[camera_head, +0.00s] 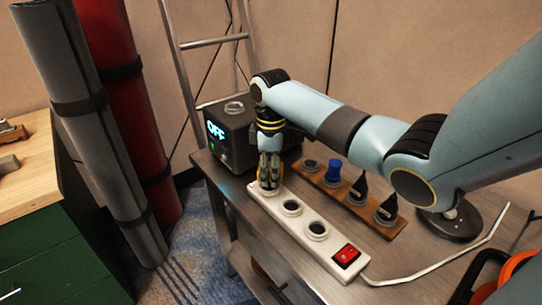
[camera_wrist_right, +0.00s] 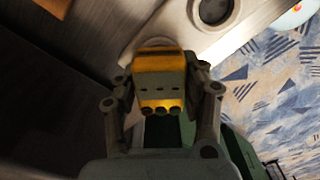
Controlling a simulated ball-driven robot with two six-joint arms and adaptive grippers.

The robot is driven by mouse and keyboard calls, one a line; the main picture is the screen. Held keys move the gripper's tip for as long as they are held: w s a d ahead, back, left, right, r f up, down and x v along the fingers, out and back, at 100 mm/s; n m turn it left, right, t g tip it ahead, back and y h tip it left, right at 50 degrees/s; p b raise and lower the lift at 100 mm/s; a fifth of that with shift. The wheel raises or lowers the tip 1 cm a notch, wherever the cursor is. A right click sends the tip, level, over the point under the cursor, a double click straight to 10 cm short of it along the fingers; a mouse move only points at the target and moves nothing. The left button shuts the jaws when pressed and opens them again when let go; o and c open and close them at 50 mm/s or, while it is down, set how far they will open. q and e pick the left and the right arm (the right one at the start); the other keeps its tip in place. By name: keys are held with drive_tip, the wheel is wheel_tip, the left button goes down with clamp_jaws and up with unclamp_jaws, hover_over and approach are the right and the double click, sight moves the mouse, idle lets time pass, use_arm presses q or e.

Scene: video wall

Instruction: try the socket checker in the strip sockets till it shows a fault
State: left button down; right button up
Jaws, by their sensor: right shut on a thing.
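The white power strip (camera_head: 304,219) lies along the table's left side, with round sockets and a red switch (camera_head: 346,256) at its near end. My right gripper (camera_head: 270,180) points down at the strip's far-end socket. It is shut on the yellow-and-grey socket checker (camera_wrist_right: 158,88), mostly hidden by the fingers in the head view. In the right wrist view the checker sits at a round socket rim, with the strip (camera_wrist_right: 178,38) beyond it. Its three small lamps look dark. I cannot tell how deep it is seated. The middle and near sockets are empty. My left gripper is out of view.
A dark box (camera_head: 235,140) showing "OFF" stands behind the strip. A wooden board (camera_head: 312,183) with a blue piece (camera_head: 334,171) and black pointed pieces (camera_head: 386,210) lies right of the strip. A white cable (camera_head: 430,274) runs from the strip's near end. Rolls and a ladder stand behind.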

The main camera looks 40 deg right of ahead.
drive_tip(key=shift+f+b, duration=0.5)
drive_tip(key=shift+f, duration=0.45)
idle(0.6)
drive_tip(key=o, duration=1.8)
drive_tip(key=shift+r, duration=0.1)
wheel_tip(320, 180, up, 6)
drive_tip(key=p, duration=0.7)
